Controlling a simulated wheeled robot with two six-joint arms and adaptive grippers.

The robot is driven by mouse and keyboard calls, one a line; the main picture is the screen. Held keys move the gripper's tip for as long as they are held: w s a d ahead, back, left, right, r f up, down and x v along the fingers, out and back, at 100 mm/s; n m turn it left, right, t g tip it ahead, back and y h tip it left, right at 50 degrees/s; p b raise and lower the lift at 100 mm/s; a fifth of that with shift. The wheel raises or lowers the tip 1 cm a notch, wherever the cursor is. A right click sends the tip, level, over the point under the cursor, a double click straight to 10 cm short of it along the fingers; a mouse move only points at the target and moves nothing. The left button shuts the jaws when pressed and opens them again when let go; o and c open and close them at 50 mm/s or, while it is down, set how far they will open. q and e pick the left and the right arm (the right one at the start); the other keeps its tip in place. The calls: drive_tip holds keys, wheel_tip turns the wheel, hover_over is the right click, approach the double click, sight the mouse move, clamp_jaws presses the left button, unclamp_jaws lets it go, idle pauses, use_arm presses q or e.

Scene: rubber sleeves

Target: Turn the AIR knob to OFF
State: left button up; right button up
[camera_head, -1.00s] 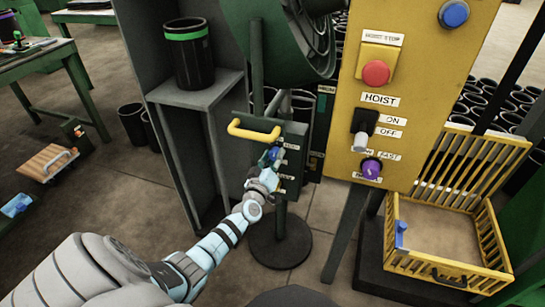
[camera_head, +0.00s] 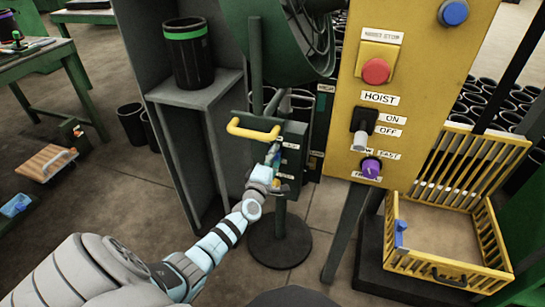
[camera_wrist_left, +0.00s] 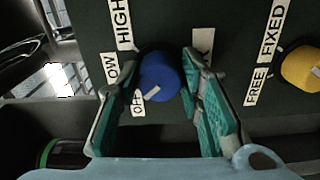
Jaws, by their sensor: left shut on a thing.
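The blue knob (camera_wrist_left: 158,76) is on a dark panel in the left wrist view. Labels LOW (camera_wrist_left: 110,70), HIGH (camera_wrist_left: 124,24) and OFF (camera_wrist_left: 138,103) lie to its left. Its white pointer mark slants down and left toward OFF. My left gripper (camera_wrist_left: 152,82) has its teal fingers on either side of the knob, shut on it. A label on the right is mostly hidden by a finger, so I cannot read it. In the head view my left gripper (camera_head: 274,157) is at the panel (camera_head: 291,140) and mostly hides the knob. My right gripper is not in view.
A yellow knob (camera_wrist_left: 301,68) with FREE and FIXED labels is to the right on the same panel. A yellow handle (camera_head: 253,132) juts out above my left gripper. A yellow hoist panel (camera_head: 408,75) stands to the right, with a yellow basket (camera_head: 441,268) below it.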

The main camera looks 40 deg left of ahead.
use_arm(q)
drive_tip(key=shift+f+n, duration=0.1)
drive_tip(key=shift+n, duration=0.3)
drive_tip(key=o, duration=1.2)
drive_tip(key=shift+s, duration=0.1)
drive_tip(key=shift+c, duration=0.2)
drive_tip(key=v, duration=1.2)
